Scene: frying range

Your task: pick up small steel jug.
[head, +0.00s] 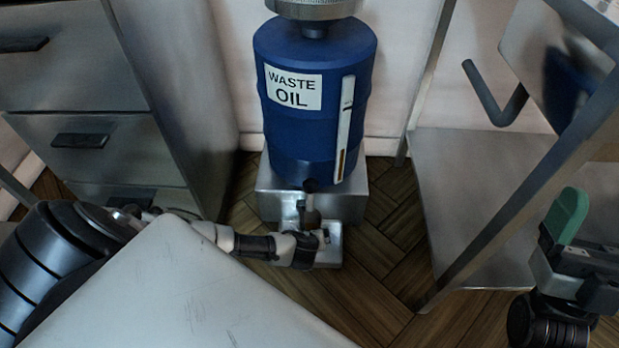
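I cannot make out a small steel jug clearly in the head view. A blue waste oil drum (312,130) stands on a steel block (345,203), with a dark tap low at its front. My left arm reaches in from the left past a pale panel. Its end, my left gripper (305,248), is at the small steel ledge (329,258) below the tap. The fingers there are small and partly hidden, so I cannot tell whether they hold anything. My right gripper (569,215), with a green finger pad, is at the right edge, away from the drum.
A pale flat panel (180,295) fills the lower left foreground. Steel drawers (88,125) stand at the left. A steel frame with a low shelf (475,180) stands at the right. Wooden floor (385,270) is clear between the drum and that shelf.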

